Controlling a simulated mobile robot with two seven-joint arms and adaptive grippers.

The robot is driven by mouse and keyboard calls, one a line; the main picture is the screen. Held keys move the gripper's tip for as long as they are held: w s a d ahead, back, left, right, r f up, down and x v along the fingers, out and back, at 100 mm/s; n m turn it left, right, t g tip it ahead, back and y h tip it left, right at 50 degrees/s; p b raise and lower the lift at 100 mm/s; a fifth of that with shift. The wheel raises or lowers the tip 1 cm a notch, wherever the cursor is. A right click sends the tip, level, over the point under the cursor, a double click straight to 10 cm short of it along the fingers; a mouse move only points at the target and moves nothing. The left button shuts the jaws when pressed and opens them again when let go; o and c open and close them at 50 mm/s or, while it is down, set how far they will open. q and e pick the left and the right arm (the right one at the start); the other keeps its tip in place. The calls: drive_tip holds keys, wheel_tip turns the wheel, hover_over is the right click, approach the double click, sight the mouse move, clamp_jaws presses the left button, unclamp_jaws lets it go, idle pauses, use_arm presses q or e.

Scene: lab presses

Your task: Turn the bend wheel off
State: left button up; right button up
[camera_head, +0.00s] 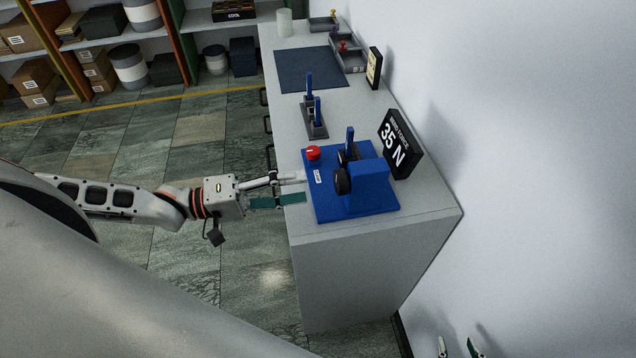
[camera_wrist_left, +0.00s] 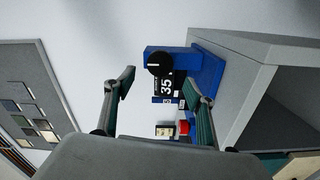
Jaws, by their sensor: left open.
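The bend wheel looks to be the round black knob (camera_head: 342,181) on the side of a blue press (camera_head: 370,188) at the near end of the grey bench. In the left wrist view the black wheel (camera_wrist_left: 159,63) shows a white mark on its face, beyond the fingers. My left gripper (camera_head: 303,187) is open and empty, left of the press by the bench edge and apart from the wheel. In the left wrist view its fingers (camera_wrist_left: 158,88) are spread wide. My right gripper (camera_head: 457,348) shows only as two separated fingertips at the bottom edge.
A red button (camera_head: 313,153) sits on the press base, near my left gripper. A black display (camera_head: 401,144) reading 35 N stands behind. Blue-handled tools (camera_head: 315,118), a dark mat (camera_head: 308,69) and grey trays (camera_head: 350,60) lie farther along the bench. The floor left of the bench is clear.

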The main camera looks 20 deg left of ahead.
use_arm(q)
drive_tip(key=shift+v, duration=1.85)
